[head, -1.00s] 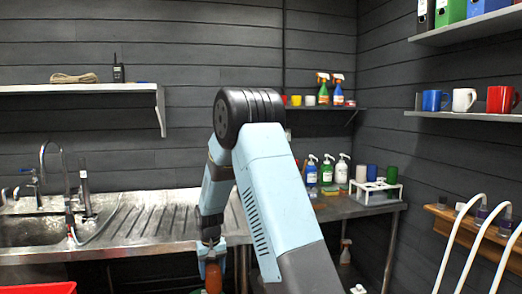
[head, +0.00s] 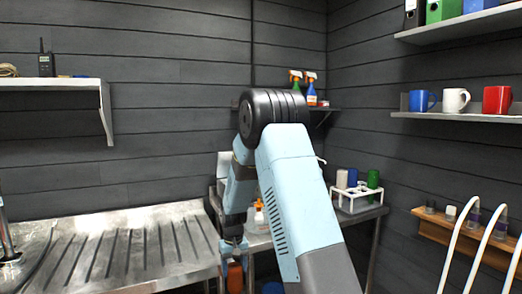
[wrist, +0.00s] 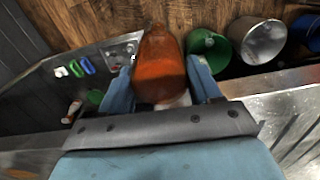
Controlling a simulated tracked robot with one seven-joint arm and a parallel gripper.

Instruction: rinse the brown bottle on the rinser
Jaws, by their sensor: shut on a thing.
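My gripper (wrist: 165,92) is shut on the brown bottle (wrist: 160,65), which shows orange-brown and see-through between the two blue fingers in the wrist view. In the head view my gripper (head: 234,246) hangs low at the edge of the steel counter, with the bottle (head: 235,277) below it. The bottle's lower part is cut off or hidden in the head view. I cannot make out a rinser for certain in either view.
The ribbed steel drainboard (head: 120,245) lies to the left. A white rack (head: 358,196) stands on the counter at the right. White hoses (head: 470,240) arch before a wooden shelf (head: 450,233). Green (wrist: 208,48) and grey (wrist: 263,42) containers are close to the bottle in the wrist view.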

